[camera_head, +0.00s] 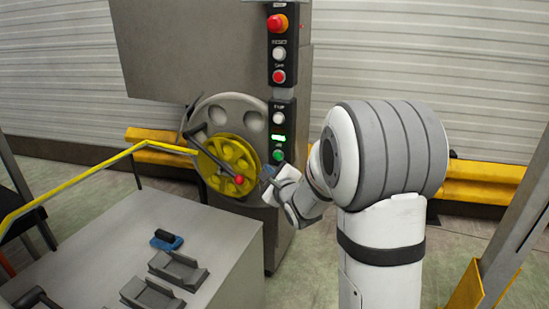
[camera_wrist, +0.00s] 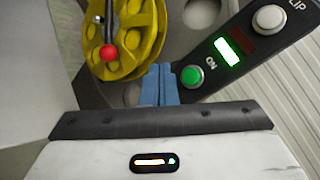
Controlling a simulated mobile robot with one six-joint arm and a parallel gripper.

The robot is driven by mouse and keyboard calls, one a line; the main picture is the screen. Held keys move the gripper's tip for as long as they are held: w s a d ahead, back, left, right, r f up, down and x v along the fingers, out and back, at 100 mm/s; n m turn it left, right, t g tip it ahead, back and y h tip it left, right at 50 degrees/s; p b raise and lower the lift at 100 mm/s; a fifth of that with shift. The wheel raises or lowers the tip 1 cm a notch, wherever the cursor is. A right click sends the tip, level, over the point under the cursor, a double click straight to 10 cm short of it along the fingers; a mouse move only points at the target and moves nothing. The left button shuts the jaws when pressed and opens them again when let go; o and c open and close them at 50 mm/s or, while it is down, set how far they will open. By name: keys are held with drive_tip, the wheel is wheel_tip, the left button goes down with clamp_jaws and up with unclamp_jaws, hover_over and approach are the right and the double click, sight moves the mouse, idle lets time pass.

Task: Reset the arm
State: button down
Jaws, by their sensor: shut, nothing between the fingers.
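My arm (camera_head: 380,155) stands at the right in the head view and reaches left to the machine's control panel. My gripper (camera_head: 266,174) is at the panel's lower end, beside the green button (camera_head: 278,155). In the wrist view my gripper's blue fingers (camera_wrist: 159,84) are shut with nothing between them. Their tips appear just left of the lit green ON button (camera_wrist: 192,76); I cannot tell whether they touch the panel.
A yellow wheel (camera_head: 228,165) with a red-knobbed lever (camera_head: 239,180) is left of my gripper. A grey table (camera_head: 215,235) at lower left holds dark brackets (camera_head: 178,270) and a blue-and-black tool (camera_head: 166,240). A yellow-footed post (camera_head: 480,285) stands at right.

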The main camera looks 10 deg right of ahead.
drive_tip(key=s+r+n+g+h+p, duration=0.1)
drive_tip(key=s+n+g+p, duration=0.3)
drive_tip(key=s+n, duration=0.4)
drive_tip(key=s+r+n+g+h+p, duration=0.1)
drive_tip(key=s+r+n+g+p, duration=0.3)
drive_tip(key=s+n, duration=0.4)
drive_tip(key=s+r+n+g+h+p, duration=0.1)
drive_tip(key=s+r+n+g+p, duration=0.2)
drive_tip(key=s, duration=1.6)
drive_tip(key=n+g+p, duration=0.1)
drive_tip(key=n+g, duration=0.2)
drive_tip(key=n, duration=0.2)
drive_tip(key=shift+s+a, duration=0.25)
drive_tip(key=shift+a, duration=0.05)
drive_tip(key=shift+r, duration=0.1)
